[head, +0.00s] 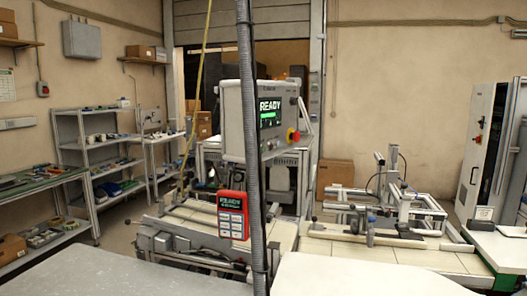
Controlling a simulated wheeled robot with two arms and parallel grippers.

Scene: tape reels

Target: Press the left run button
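A grey control panel (234,123) stands in the middle of the head view, with a lit screen (270,113) reading READY. A red knob (293,135) with yellow around it sits on its right side. Below it is a red box (233,215) with its own READY display and several small pale keys on its face. I cannot tell which of these small controls is the left run button. Neither of my grippers shows in this view.
A dark ribbed hose (249,60) hangs in front of the panel, hiding part of it. A bench with metal fixtures (400,205) is at the right, and shelves (100,150) stand at the left. A pale flat surface (110,275) fills the lower left.

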